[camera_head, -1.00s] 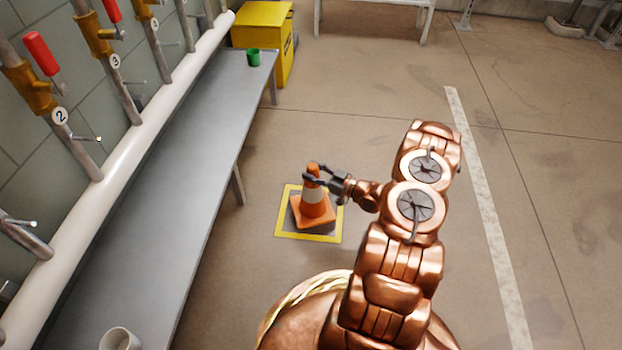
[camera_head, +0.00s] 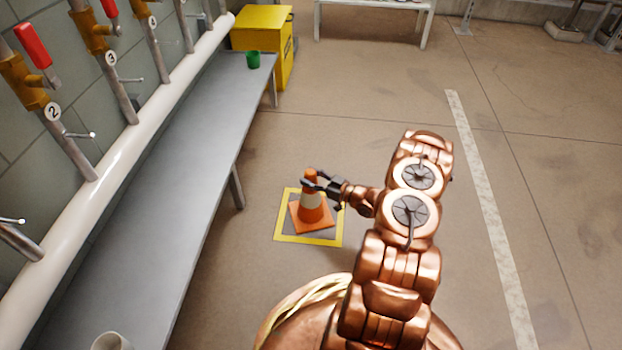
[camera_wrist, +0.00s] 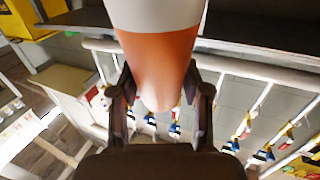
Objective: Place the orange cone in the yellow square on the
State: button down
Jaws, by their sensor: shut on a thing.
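The orange cone (camera_head: 312,212) with a white band stands upright in the head view, over the yellow square (camera_head: 279,237) marked on the floor. Its square base looks inside the yellow outline; whether it touches the floor is hard to tell. My gripper (camera_head: 312,183) comes from the right and is shut on the cone's upper part. In the wrist view the cone (camera_wrist: 160,60) fills the upper middle, its tip between the two fingers of my gripper (camera_wrist: 160,105).
A long grey bench (camera_head: 185,165) runs along the left, with a green cup (camera_head: 253,60) and a white mug (camera_head: 110,342) on it. A yellow cabinet (camera_head: 262,40) stands beyond. Pipes with red-handled valves (camera_head: 33,45) line the wall. The floor on the right is clear.

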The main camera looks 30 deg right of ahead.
jog(key=c, duration=0.5)
grip_release()
jog(key=shift+c, duration=0.2)
